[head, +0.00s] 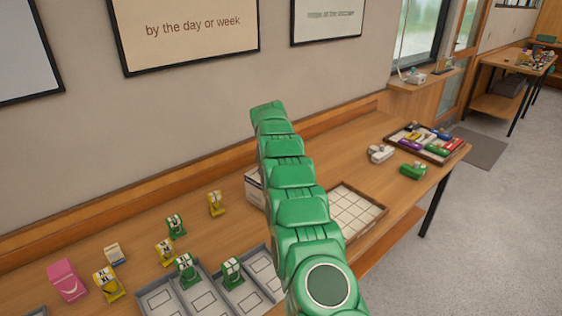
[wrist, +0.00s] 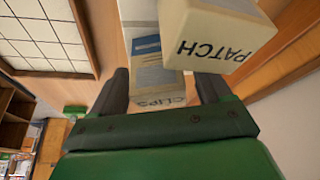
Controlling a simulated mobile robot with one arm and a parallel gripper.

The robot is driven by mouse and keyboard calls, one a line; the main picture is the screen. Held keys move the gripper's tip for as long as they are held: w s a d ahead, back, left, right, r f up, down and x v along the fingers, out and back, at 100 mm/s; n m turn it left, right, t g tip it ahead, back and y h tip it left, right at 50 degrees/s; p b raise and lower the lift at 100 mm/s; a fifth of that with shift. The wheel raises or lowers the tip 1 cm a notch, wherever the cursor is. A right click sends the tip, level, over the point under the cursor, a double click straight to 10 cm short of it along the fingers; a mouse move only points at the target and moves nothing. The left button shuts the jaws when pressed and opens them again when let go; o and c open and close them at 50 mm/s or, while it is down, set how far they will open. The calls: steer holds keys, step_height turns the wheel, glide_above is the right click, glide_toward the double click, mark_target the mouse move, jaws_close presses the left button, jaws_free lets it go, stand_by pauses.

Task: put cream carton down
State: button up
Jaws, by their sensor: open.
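In the wrist view my gripper (wrist: 162,90) is open. A pale carton marked CLIPS (wrist: 160,75), with a blue patch on its side, lies between the two fingers. A cream carton marked PATCH (wrist: 220,35) is beside it, toward the right finger, and overlaps it in the picture. I cannot tell whether the fingers touch either carton. In the head view a pale carton (head: 253,188) stands on the wooden table, mostly hidden behind my green arm. My gripper's fingers are hidden there.
A tray with a white grid (head: 352,211) lies right of my arm. Grey bins (head: 160,300), several green and yellow tagged stands (head: 166,252), a small cream box (head: 115,254) and a pink box (head: 67,280) are at left. A tray of coloured items (head: 420,152) sits at the far right.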

steer(key=v, duration=1.2)
steer(key=s+d+r+n+g, duration=0.1)
steer(key=s+d+r, duration=0.3)
steer(key=s, duration=0.5)
steer(key=s+d+r+n+g+y, duration=0.1)
steer(key=s+d+r, duration=0.2)
steer(key=s+d, duration=0.55)
steer(key=s+d+r+n+g, duration=0.1)
steer(key=s+d+r, duration=0.25)
steer(key=s, duration=0.75)
steer(key=s+d+f+g, duration=0.1)
steer(key=s+d+f, duration=0.1)
steer(key=s, duration=1)
steer(key=s+d+f+n+g, duration=0.1)
steer(key=s+d+f, duration=0.1)
steer(key=s, duration=1.1)
steer(key=s+d+f+g, duration=0.1)
steer(key=s+d+f, duration=0.2)
steer(key=s, duration=1)
steer(key=shift+s+d+y, duration=0.2)
steer(key=shift+d+y, duration=0.2)
steer(key=shift+d, duration=0.45)
steer(key=shift+f, duration=0.15)
